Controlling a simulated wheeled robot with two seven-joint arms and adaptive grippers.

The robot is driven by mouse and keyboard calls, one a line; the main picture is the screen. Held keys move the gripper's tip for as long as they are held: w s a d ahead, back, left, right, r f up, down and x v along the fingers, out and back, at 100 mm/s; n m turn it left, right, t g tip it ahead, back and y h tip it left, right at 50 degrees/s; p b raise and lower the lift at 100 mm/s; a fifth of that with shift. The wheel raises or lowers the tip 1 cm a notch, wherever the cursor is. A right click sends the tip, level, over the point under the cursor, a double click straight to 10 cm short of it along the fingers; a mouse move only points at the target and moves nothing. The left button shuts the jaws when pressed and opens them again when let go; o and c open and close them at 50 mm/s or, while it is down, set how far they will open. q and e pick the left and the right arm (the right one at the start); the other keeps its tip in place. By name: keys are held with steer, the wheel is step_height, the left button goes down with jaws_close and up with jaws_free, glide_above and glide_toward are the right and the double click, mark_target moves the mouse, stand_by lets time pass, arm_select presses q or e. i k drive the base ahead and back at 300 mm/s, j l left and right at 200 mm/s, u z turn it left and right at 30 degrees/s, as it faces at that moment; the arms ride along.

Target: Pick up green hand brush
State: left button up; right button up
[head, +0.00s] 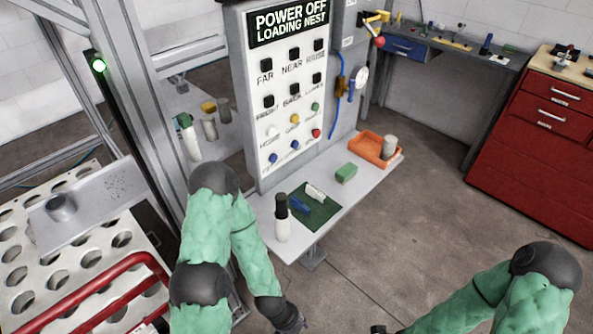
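A small green block (346,173), which looks like the green hand brush, lies on the grey shelf below the control panel; its bristles cannot be made out. My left gripper (297,325) is at the bottom edge, in front of and below the shelf, apart from the block. It is mostly cut off, so its fingers cannot be read. My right gripper (378,329) shows only as a dark bit at the bottom edge, well away from the block.
The grey shelf (265,212) also holds a white bottle with a dark top (282,222), a green mat (322,214) with a blue item and a white item, and an orange tray (365,149) with a grey cylinder (390,145). The panel (287,163) rises behind. Floor is clear at right.

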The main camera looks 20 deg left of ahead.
mark_target(347, 172)
steer(key=i+l+u, duration=0.2)
steer(key=l+u, duration=0.2)
steer(key=i+l+u, duration=0.15)
steer(key=l+u, duration=0.2)
steer(key=i+l+u, duration=0.1)
steer(key=l+u, duration=0.3)
steer(key=i+l, duration=0.1)
steer(key=l, duration=0.4)
steer(key=u, duration=1.15)
steer(key=z, duration=1.15)
